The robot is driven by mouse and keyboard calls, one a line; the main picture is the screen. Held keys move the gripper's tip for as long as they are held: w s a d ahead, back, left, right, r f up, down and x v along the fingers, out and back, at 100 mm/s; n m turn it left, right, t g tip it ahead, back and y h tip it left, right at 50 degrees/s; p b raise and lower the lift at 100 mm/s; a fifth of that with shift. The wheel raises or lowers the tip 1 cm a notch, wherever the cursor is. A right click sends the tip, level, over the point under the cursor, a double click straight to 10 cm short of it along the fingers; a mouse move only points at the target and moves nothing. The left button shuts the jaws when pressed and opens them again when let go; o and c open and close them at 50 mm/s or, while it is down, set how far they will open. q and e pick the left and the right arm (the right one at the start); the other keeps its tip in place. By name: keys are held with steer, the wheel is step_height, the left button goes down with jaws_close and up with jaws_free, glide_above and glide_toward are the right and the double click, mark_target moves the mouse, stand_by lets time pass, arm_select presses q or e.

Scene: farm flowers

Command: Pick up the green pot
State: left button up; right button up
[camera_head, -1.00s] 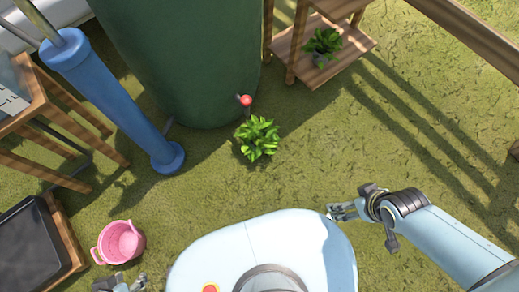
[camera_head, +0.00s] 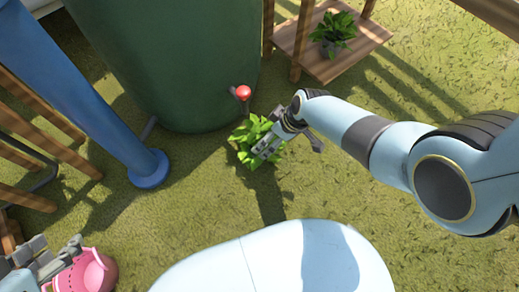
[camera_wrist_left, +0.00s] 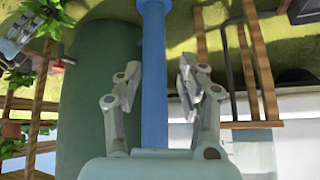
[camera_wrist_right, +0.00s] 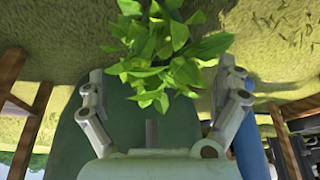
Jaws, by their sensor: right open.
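A bushy green plant (camera_head: 244,140) stands on the grass in front of the big green tank; its leaves hide any pot below, so I see no green pot itself. My right gripper (camera_head: 268,146) is at the plant's right side, over its leaves. In the right wrist view the leaves (camera_wrist_right: 160,62) fill the space ahead of and between the open fingers (camera_wrist_right: 162,82); I cannot tell whether they touch. My left gripper (camera_head: 58,252) is open and empty beside the pink bucket, with its fingers (camera_wrist_left: 155,75) spread in the left wrist view.
The green tank (camera_head: 170,60) with a red-knobbed tap (camera_head: 243,92) stands right behind the plant. A blue post (camera_head: 90,90) is to the left. A wooden shelf (camera_head: 350,60) at the back right holds a potted plant (camera_head: 333,30).

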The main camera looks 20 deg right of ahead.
mark_target(265, 148)
steer(key=b+x, duration=0.1)
steer(key=x, duration=0.1)
steer(key=shift+f+b, duration=0.35)
steer(key=shift+f, duration=0.05)
steer(key=shift+w+a+f+b, duration=0.15)
steer(key=shift+f+b, duration=0.25)
steer(key=shift+f, duration=0.1)
arm_select(q)
steer(key=f+t, duration=0.2)
steer(key=s+f+t, duration=0.1)
steer(key=t, duration=0.1)
steer(key=shift+s+d, duration=0.1)
steer(key=shift+d, duration=0.15)
arm_select(e)
steer(key=shift+w+a+f, duration=0.1)
steer(key=shift+w+f, duration=0.05)
steer(key=shift+f, duration=0.1)
